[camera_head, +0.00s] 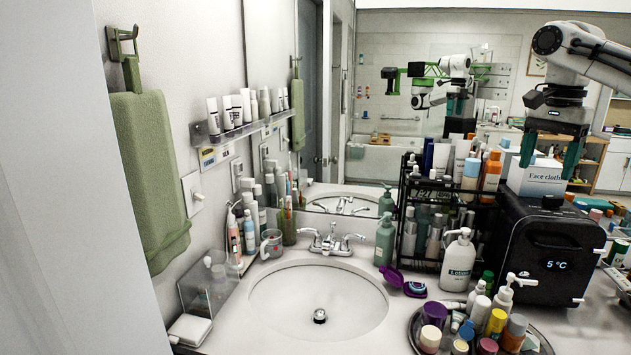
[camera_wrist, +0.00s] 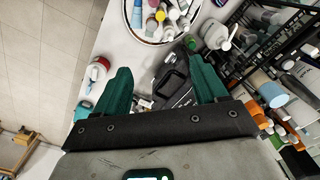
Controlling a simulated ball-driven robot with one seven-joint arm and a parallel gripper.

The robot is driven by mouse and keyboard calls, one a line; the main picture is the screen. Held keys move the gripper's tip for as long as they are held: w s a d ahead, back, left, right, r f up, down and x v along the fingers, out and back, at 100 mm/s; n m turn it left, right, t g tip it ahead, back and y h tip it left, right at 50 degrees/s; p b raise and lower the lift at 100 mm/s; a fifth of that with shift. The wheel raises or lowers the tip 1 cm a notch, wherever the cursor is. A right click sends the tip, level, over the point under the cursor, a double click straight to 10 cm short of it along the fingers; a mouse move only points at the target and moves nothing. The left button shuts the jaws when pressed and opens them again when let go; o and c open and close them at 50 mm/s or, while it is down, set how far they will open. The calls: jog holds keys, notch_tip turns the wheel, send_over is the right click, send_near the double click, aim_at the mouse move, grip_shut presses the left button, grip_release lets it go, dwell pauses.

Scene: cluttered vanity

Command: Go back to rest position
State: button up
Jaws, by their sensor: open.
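My gripper (camera_head: 547,170) is at the upper right of the head view, above the black mini fridge (camera_head: 556,262) with its "5 °C" display. Its two green fingers point down and stand apart, with nothing seen held. A white "Face cloth" box (camera_head: 543,183) shows between and below the fingers, at the fridge top; whether the fingers are in front of it or around it I cannot tell. In the wrist view, the open gripper (camera_wrist: 160,62) has a black object and the white counter beyond its fingers.
A black rack (camera_head: 424,235) packed with bottles stands left of the fridge. A lotion bottle (camera_head: 458,262) and a round tray (camera_head: 415,340) of bottles are in front. The sink (camera_head: 280,290) is empty. A mirror (camera_head: 450,70) spans the back wall.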

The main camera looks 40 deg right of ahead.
jog(key=w+a+f+n+t+y, duration=0.1)
jog(key=w+a+f+n, duration=0.3)
jog(key=w+a+f, duration=0.5)
jog(key=w+a+f+n+t+y, duration=0.1)
jog(key=w+a+f+n, duration=0.45)
jog(key=w, duration=0.55)
jog(key=w+a+f+n+t+y, duration=0.1)
jog(key=w+a+f+n, duration=0.15)
jog(key=a+f, duration=0.65)
jog(key=w+a+f+n+t+y, duration=0.1)
jog(key=w+a+f+n, duration=0.3)
jog(key=a, duration=0.9)
jog(key=s+a+f, duration=1.2)
jog(key=s+f, duration=0.2)
jog(key=f, duration=0.2)
jog(key=s+d+f+n+g+h, duration=0.1)
jog(key=s+f+h, duration=0.1)
jog(key=s, duration=0.9)
jog(key=s+d+f+n+g+h, duration=0.1)
jog(key=s+f, duration=0.4)
jog(key=s, duration=0.5)
jog(key=shift+s+d+f+n+g+h, duration=0.25)
jog(key=shift+s+d+n+g+h, duration=0.2)
jog(key=shift+d, duration=0.35)
